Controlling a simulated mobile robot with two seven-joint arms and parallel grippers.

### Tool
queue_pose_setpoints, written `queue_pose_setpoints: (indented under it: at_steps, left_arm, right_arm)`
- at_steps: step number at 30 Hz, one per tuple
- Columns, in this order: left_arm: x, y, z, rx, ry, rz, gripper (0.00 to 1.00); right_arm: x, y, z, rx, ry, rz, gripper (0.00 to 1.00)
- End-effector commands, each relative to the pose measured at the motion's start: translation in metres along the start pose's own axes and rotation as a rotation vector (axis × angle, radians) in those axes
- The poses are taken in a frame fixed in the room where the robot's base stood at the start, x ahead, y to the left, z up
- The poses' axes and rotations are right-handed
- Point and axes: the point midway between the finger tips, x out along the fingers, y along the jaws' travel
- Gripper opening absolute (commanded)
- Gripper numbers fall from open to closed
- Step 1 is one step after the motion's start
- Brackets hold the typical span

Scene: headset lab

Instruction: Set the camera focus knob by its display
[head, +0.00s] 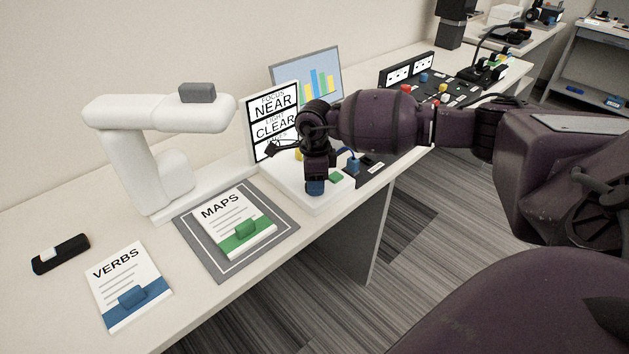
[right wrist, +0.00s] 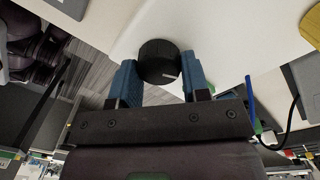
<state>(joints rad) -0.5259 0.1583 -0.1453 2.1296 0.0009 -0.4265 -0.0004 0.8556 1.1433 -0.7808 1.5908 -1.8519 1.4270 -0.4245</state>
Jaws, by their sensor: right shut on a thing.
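The black focus knob (right wrist: 158,62) shows in the right wrist view, with a light mark on its side. My right gripper (right wrist: 158,78) has its blue fingers on both sides of the knob and is shut on it. In the head view my right gripper (head: 316,186) reaches down over the front of the white camera base (head: 325,205) and hides the knob. The display (head: 272,104) stands behind it and reads "FOCUS NEAR" and "LIGHT CLEAR"; its lowest line is partly covered by my gripper. My left gripper is not in view.
A white document camera arm (head: 150,150) stands left of the display. A "MAPS" sheet (head: 222,212) lies on a grey mat (head: 200,262), and a "VERBS" sheet (head: 115,272) lies further left. A black device (head: 60,254) lies at the far left. A chart screen (head: 300,72) stands behind.

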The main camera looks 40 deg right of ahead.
Motion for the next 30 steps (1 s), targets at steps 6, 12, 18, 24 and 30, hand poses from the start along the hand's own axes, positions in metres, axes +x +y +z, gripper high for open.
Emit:
queue_pose_setpoints:
  at_steps: [6, 12, 18, 24, 30]
  left_arm:
    - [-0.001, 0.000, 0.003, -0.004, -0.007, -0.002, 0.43]
    - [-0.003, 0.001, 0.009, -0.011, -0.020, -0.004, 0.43]
    - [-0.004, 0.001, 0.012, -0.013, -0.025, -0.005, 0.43]
    - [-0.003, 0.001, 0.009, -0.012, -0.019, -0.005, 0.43]
    - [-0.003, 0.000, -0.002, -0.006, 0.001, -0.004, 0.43]
  right_arm:
    - [0.000, 0.000, 0.000, 0.000, 0.000, 0.000, 0.19]
    - [0.000, 0.000, 0.000, 0.001, 0.000, 0.000, 0.61]
    - [0.000, 0.000, 0.000, 0.001, 0.000, 0.000, 0.68]
    - [-0.005, 0.000, 0.000, 0.001, -0.001, -0.001, 0.68]
    - [-0.033, -0.001, 0.000, 0.001, -0.002, -0.006, 0.68]
